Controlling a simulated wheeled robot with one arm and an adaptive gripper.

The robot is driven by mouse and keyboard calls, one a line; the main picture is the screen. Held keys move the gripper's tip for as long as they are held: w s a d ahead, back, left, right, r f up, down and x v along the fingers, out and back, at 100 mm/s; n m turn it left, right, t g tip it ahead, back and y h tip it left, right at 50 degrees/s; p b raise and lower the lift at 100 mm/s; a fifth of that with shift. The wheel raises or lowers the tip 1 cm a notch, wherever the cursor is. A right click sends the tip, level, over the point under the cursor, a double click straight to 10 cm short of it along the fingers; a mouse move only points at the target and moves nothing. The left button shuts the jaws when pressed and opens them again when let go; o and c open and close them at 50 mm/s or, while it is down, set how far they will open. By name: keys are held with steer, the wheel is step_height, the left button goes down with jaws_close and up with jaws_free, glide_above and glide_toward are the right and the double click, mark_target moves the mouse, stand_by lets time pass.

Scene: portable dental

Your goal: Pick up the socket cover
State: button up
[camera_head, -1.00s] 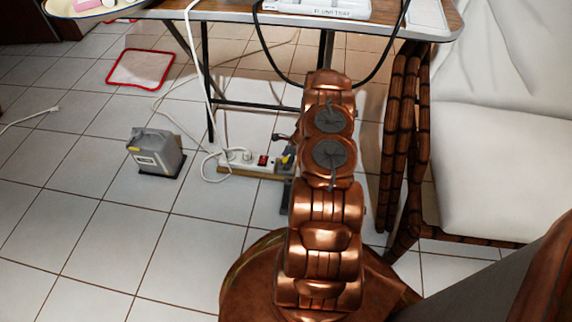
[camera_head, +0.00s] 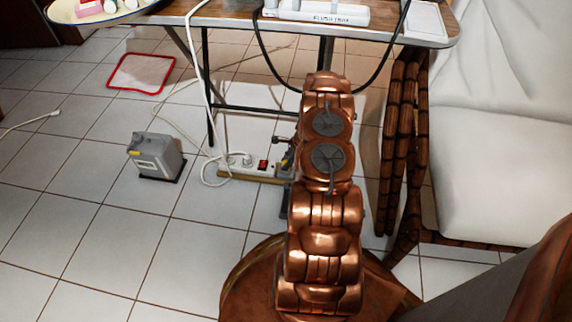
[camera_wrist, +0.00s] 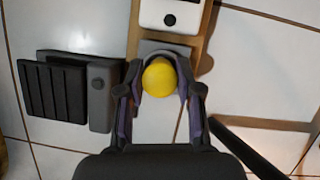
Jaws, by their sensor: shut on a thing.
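The socket cover (camera_wrist: 160,78) shows in the wrist view as a round yellow piece between my fingers. My gripper (camera_wrist: 161,92) is shut on it, one finger on each side. A grey block (camera_wrist: 165,47) shows just beyond the yellow piece; I cannot tell whether they are joined. A white power strip on a wooden board (camera_head: 252,177) lies on the floor by my arm in the head view. Its white end (camera_wrist: 170,14) is at the top of the wrist view. In the head view my arm mostly hides the gripper and cover.
A grey box (camera_head: 155,155) stands on the floor at left. Table legs and a wicker chair (camera_head: 405,150) stand close to my arm. Dark ribbed objects (camera_wrist: 55,90) lie left of the gripper. The left floor is mostly clear.

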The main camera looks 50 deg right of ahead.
steer(key=r+p, duration=0.1)
steer(key=r, duration=0.2)
steer(key=shift+a, duration=0.2)
steer(key=s+a+r+p, duration=0.1)
steer(key=s+a+p, duration=0.2)
steer(key=a, duration=1.1)
steer(key=shift+s+a, duration=0.15)
steer(key=shift+s, duration=1.5)
steer(key=shift+a, duration=0.15)
